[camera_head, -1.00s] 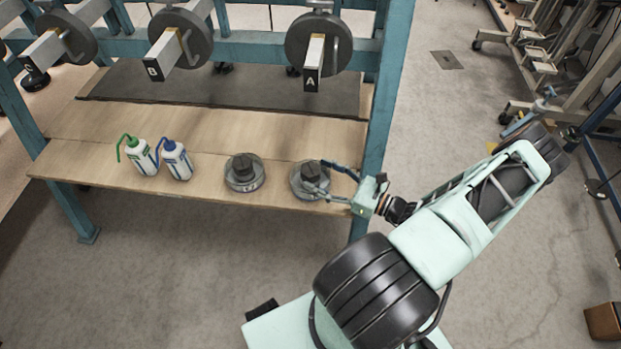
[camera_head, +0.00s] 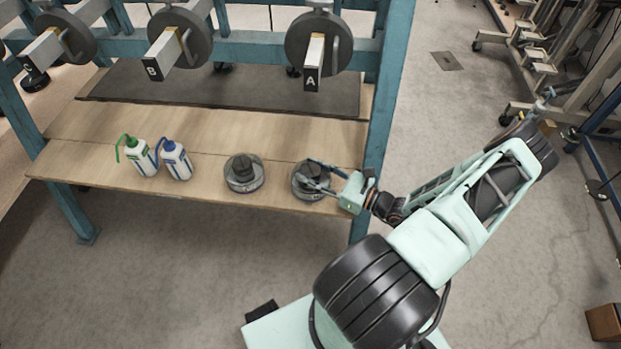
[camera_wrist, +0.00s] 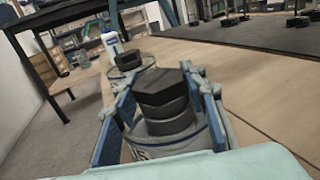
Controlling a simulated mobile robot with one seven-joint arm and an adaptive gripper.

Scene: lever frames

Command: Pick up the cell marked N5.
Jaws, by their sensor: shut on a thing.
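Two round grey cells with dark stepped knobs stand on the wooden shelf. My gripper (camera_head: 311,172) is shut on the knob of the right cell (camera_head: 308,192), which rests on the shelf near the front edge. In the wrist view, the held cell (camera_wrist: 166,105) stands upright between my two fingers (camera_wrist: 165,108). Its base label is partly hidden by the left finger; a 5 seems to show, but I cannot read the whole mark. The other cell (camera_head: 243,174) stands apart to the left, and also shows behind in the wrist view (camera_wrist: 128,62); its mark is unreadable.
Two wash bottles, one green-topped (camera_head: 140,157) and one blue-topped (camera_head: 176,162), stand farther left on the shelf (camera_head: 95,160). A blue rack post (camera_head: 385,110) rises just right of the held cell. Levers marked A (camera_head: 313,62) and B (camera_head: 170,55) jut out above.

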